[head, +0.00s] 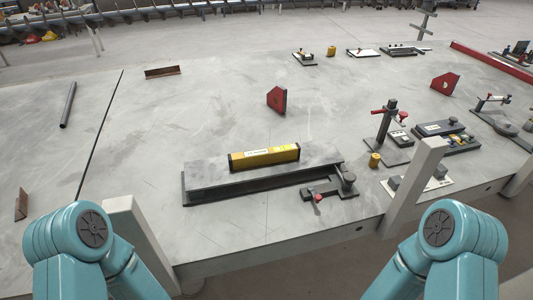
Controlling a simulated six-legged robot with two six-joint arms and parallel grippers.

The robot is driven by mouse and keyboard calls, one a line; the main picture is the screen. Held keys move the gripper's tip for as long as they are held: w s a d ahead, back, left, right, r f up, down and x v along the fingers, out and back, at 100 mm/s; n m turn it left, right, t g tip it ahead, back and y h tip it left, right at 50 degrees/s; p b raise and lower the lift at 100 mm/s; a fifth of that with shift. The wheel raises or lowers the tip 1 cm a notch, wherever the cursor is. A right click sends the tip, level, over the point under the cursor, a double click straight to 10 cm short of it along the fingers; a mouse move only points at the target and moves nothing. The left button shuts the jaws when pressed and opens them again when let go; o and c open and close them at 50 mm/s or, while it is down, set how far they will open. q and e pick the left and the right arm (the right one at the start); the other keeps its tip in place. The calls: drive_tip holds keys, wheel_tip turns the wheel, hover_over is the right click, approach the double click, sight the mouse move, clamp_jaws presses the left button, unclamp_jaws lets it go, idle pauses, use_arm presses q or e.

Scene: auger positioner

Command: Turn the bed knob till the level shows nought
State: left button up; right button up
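A yellow level (272,156) with black ends lies along the top of a long grey bed (211,175) near the table's front edge. The level's reading is too small to make out. At the bed's right end is a bracket with a dark round knob (348,179) and a small red-tipped part (318,198). I cannot tell for certain which of these is the bed knob. The bed looks slightly raised above a dark base. Only teal links of my two arms show, at the bottom left and bottom right. Neither gripper is in view.
Right of the bed stand a clamp post with a red handle (379,112), a small yellow cylinder (374,160) and a dark device (440,128). Red angle blocks (277,99) (445,83) stand further back. A grey tube (68,105) lies left. The table between is mostly clear.

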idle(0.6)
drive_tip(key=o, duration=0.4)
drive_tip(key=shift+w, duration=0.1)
